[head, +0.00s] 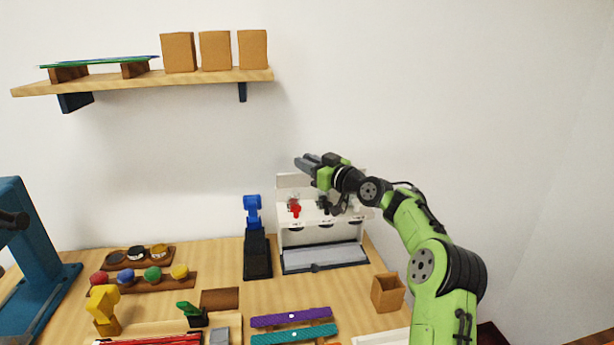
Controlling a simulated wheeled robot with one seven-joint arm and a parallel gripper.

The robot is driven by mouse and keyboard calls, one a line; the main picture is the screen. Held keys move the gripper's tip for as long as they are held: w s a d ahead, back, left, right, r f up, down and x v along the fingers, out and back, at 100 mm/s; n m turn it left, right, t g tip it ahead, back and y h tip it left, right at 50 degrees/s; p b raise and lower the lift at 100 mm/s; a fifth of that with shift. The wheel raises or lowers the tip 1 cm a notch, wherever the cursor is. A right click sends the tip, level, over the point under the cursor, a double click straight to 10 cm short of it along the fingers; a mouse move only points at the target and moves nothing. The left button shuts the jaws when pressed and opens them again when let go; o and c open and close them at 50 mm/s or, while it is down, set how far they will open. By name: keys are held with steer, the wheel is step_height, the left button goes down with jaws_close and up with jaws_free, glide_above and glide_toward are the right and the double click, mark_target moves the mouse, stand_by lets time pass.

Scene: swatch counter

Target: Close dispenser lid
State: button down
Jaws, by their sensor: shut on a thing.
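The dispenser (294,237) is a white box at the back right of the counter, against the wall. It has dark round outlets on its front and a pale grey tray at its foot. Its white lid (288,183) stands raised at the back, so the top is open and small red parts show there. My gripper (304,162) is at the lid's upper edge, with its grey fingers pointing left. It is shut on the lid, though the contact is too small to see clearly. My wrist and forearm hide the lid's right part.
A blue clamp-like device on a black stand (256,255) is close left of the dispenser. An open wooden box (388,292) stands at the front right. A wall shelf (190,79) with brown boxes hangs above left. Colored pots (152,274) and swatch strips (292,318) occupy the counter.

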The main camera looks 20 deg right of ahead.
steer(key=shift+s, duration=0.1)
stand_by(0.3)
steer(key=c, duration=1)
jaws_free()
steer(key=v, duration=0.8)
steer(key=b+v, duration=0.1)
steer(key=v, duration=0.6)
steer(key=shift+s+d+f+b, duration=0.2)
steer(key=shift+s+b, duration=0.1)
steer(key=shift+s, duration=0.05)
